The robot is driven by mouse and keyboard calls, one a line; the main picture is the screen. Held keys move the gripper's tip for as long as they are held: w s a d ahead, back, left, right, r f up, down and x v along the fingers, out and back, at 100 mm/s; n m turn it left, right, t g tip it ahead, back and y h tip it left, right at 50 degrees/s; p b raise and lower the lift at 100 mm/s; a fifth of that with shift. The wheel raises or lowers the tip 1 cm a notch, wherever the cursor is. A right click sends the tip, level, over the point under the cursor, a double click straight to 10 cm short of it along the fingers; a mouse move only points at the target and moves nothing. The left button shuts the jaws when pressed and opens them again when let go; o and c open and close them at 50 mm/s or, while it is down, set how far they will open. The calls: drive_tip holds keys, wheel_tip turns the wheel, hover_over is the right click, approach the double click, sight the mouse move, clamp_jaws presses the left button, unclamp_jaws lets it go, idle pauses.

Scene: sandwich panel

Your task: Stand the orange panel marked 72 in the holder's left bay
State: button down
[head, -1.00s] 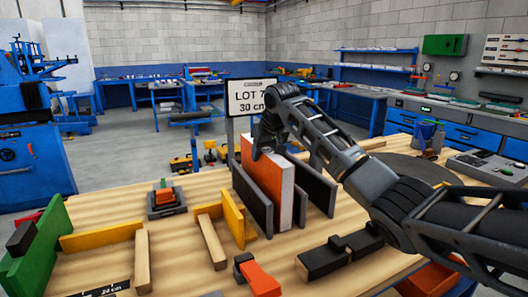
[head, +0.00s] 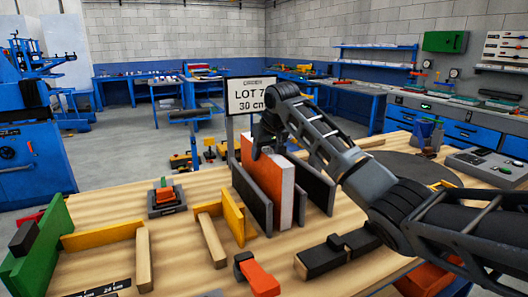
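The orange panel (head: 264,180) stands upright, with a white edge facing me. No number can be read on it. It stands in the holder between a dark left plate (head: 250,199) and dark plates on its right (head: 318,184). It is in the space beside the left plate. Its lower end is partly hidden by that plate. My gripper (head: 260,148) is at the panel's top, with a dark finger in front of the orange face. The other finger is hidden, so I cannot tell whether it grips the panel.
A LOT sign (head: 251,96) reading 30 cm stands behind the holder. Yellow stops (head: 233,215), a green fixture (head: 38,250), a red-orange clamp (head: 260,278) and a black block (head: 322,261) lie around it. Bare wood (head: 185,240) shows at front left.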

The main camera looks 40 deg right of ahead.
drive_tip(key=shift+c, duration=2.2)
unclamp_jaws()
drive_tip(key=v, duration=0.8)
drive_tip(key=shift+w, duration=0.1)
